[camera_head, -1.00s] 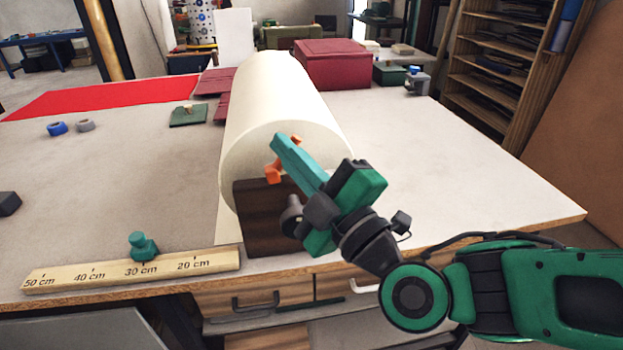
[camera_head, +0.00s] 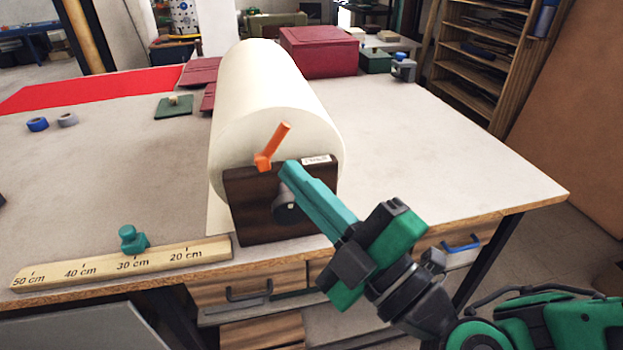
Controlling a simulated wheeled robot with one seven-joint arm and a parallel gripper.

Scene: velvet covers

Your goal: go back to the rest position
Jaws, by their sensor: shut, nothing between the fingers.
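My gripper (camera_head: 290,172) is shut and empty, its teal fingers pointing up and left. Its fingertips show in front of the dark wooden end block (camera_head: 245,205) of the cream roll (camera_head: 262,90). I cannot tell whether they touch the block. An orange lever (camera_head: 272,146) stands tilted up to the right at the top of the block, just left of and above the fingertips. A dark round knob (camera_head: 285,212) on the block is partly behind the fingers. My green and black wrist reaches over the table's front edge at lower right.
A wooden ruler (camera_head: 80,272) with a teal slider (camera_head: 132,240) lies along the front edge. Blue tape (camera_head: 37,124) and grey tape (camera_head: 67,120) lie at left. A maroon box (camera_head: 318,52) stands behind the roll. The tabletop (camera_head: 440,160) at right is clear.

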